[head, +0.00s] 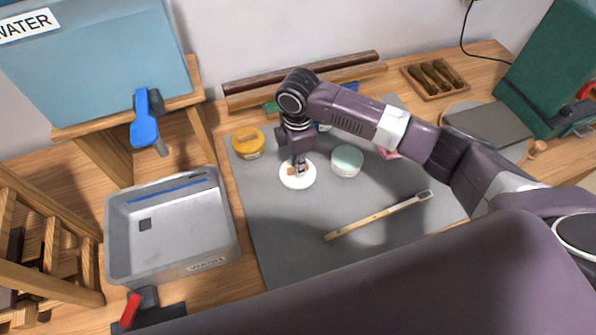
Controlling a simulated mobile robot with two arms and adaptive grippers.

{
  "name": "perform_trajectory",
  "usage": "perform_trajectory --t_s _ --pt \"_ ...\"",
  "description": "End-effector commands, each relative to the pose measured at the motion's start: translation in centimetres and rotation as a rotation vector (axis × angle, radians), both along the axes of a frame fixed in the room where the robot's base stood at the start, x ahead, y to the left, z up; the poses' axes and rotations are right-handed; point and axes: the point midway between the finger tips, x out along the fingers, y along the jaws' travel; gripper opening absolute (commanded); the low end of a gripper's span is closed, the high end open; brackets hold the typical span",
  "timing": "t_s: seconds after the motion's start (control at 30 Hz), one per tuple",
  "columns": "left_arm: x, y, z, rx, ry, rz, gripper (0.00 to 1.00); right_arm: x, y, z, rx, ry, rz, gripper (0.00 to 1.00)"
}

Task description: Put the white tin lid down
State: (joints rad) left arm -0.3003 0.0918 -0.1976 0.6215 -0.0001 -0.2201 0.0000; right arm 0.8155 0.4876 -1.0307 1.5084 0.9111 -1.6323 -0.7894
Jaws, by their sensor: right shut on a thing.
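The white tin lid (291,182) is a round white disc with a small brownish part at its middle, over the grey mat (280,235). My right gripper (299,172) points down from above and is shut on the lid's middle. The gripper hides part of the lid's top. I cannot tell whether the lid touches the mat or hangs just above it. A round pale green tin (347,160) stands just right of the lid, apart from it. My left gripper is not in view.
A yellow round tin (248,143) stands at the mat's back left. A wooden stick tool (375,216) lies across the mat's front right. A grey metal basin (170,235) with a blue tap (145,130) above is at left. The mat's front left is clear.

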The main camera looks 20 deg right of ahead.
Motion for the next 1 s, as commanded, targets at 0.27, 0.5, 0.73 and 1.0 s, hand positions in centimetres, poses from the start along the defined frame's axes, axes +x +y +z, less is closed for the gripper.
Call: perform_trajectory --t_s 0.27,0.5,0.73,1.0 --pt "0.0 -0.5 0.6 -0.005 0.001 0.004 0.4 -0.1 0.0 -3.8 -0.001 0.003 -0.001 0.0" --pt "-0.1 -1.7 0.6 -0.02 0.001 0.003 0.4 -0.1 0.0 -4.2 0.0 0.0 0.001 0.0" --pt "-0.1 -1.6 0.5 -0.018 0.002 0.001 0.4 -0.1 0.0 -4.5 0.0 0.001 0.0 0.13" --pt "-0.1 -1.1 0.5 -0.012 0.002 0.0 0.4 -0.1 0.0 -4.5 0.0 0.001 0.0 0.28"
